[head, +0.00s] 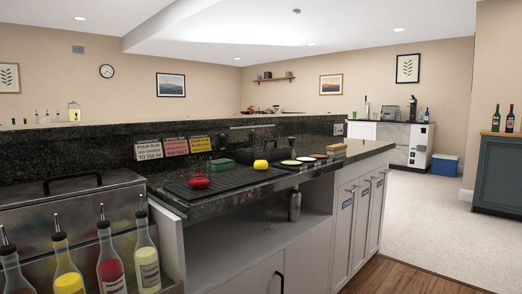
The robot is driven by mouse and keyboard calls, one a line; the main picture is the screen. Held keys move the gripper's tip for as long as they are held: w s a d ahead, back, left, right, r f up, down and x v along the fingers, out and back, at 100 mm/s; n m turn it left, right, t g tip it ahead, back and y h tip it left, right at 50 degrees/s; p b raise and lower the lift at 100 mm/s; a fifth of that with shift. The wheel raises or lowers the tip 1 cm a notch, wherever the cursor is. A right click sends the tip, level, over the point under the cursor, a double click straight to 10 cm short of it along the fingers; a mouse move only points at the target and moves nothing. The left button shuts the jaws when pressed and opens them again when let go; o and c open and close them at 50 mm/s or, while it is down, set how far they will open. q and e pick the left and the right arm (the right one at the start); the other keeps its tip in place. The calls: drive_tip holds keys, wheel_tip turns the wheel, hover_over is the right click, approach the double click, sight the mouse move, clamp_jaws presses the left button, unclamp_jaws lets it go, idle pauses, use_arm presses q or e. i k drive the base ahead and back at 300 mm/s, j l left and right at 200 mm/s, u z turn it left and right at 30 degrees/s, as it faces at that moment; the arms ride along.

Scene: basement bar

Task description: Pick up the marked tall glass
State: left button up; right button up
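I cannot make out any marked tall glass in the head view. Neither of my grippers shows in this view. The dark bar counter (232,204) runs from the left towards the middle. On it lies a black ribbed mat (225,181) with a red item (197,183) at its near left. A yellow item (260,165) and a green item (221,166) sit farther back.
Several pourer bottles (146,262) stand at the lower left beside a metal lidded box (70,205). A metal shaker (295,205) stands on the open shelf under the counter. Cabinets (355,225) close off the right end. Carpet (430,225) beyond is clear.

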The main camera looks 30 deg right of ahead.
sight(260, 137)
drive_tip(key=i+l+u, duration=0.2)
drive_tip(key=l, duration=0.4)
drive_tip(key=l+u, duration=0.25)
drive_tip(key=l, duration=0.35)
drive_tip(key=i+l+u, duration=0.2)
drive_tip(key=l, duration=0.45)
drive_tip(key=k+j, duration=0.05)
drive_tip(key=k, duration=0.05)
